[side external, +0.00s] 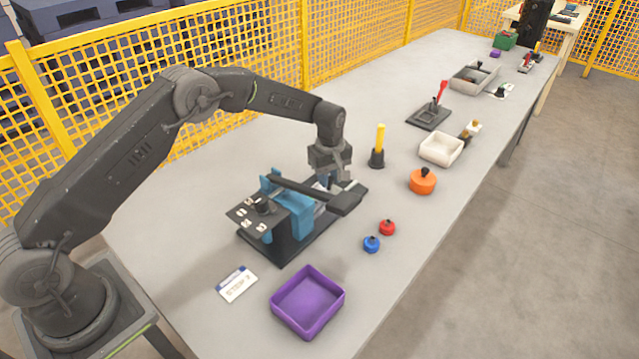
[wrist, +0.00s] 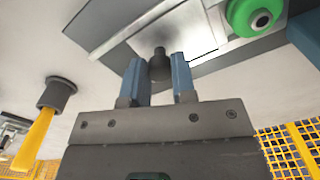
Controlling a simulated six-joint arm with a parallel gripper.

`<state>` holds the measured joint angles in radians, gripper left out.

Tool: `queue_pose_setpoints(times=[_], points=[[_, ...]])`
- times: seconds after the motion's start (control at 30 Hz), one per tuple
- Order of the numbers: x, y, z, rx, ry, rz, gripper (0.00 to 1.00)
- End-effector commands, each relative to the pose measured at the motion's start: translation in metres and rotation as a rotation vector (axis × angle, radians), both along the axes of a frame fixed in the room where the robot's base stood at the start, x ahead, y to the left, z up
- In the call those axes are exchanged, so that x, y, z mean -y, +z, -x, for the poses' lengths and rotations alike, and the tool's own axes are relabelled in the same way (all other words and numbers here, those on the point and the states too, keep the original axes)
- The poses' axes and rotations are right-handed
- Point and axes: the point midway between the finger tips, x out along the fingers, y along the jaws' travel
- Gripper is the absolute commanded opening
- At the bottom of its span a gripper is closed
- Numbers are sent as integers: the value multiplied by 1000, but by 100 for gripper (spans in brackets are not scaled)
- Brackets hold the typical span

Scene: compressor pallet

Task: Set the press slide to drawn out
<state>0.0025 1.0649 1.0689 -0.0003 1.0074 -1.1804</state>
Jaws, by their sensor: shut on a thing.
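The press (side external: 290,245) stands on the near part of the table, with a dark base, blue uprights and a dark lever arm across it. My gripper (side external: 335,182) is down at the far end of the press, by its slide. In the wrist view, the pale metal slide (wrist: 178,38) lies in the dark base, with a black knob (wrist: 158,66) standing on it. The blue fingers of my gripper (wrist: 160,72) are shut on this knob. A green disc with a dark centre (wrist: 255,15) sits at the slide's inner end. The lever arm partly hides the slide in the side view.
A black holder with a yellow handle (side external: 377,157) stands just beyond the press. An orange knobbed puck (side external: 422,183), red knob (side external: 387,228) and blue knob (side external: 371,244) are to the right. A purple tray (side external: 330,322) and label card (side external: 237,284) lie in front.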

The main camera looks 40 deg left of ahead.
Motion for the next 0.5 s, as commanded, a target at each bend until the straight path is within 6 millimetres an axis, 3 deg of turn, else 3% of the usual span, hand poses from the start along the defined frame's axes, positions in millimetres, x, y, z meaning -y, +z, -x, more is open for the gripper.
queue_pose_setpoints(times=[0.2,0.5], points=[[0,-1,-25,3,1,0,0],[0,0,-40,3,1,0,0]])
